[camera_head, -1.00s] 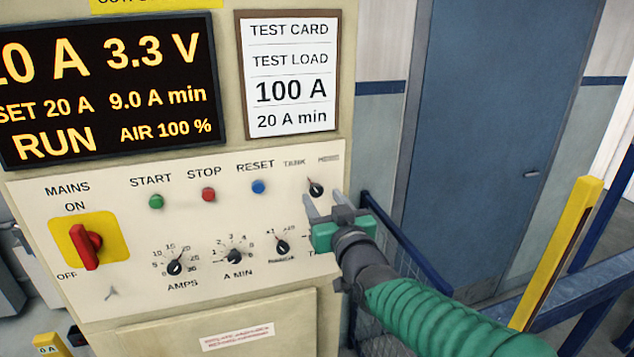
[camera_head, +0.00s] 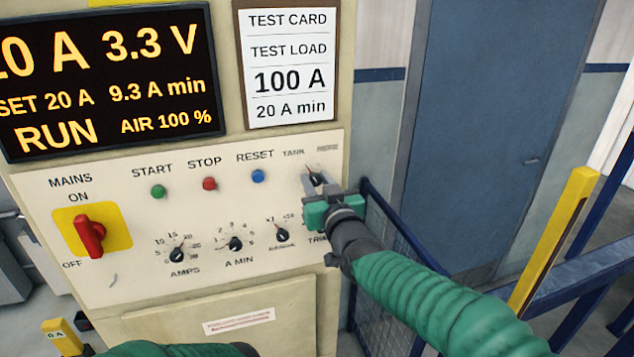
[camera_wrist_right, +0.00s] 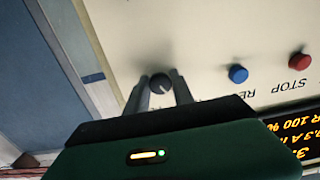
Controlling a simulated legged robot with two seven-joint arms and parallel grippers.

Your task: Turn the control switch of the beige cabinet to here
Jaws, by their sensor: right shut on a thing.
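The beige cabinet (camera_head: 230,300) has a pale control panel facing me. Its control switch (camera_head: 315,178) is a small black knob at the panel's upper right, below the word TANK and a second, blurred label. My right gripper (camera_head: 314,183) is shut on this switch. In the right wrist view, the black knob (camera_wrist_right: 160,83) sits between the two grey fingers, with a light pointer line on its face. The exact pointer direction is hard to read. Part of my left arm shows at the bottom edge; its gripper is out of view.
A red mains handle (camera_head: 90,236) is at the panel's left. Green, red and blue buttons (camera_head: 258,176) line the top; smaller dials (camera_head: 235,243) sit below. The display (camera_head: 110,80) reads RUN. A blue railing (camera_head: 395,250) and yellow post (camera_head: 553,240) stand at right.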

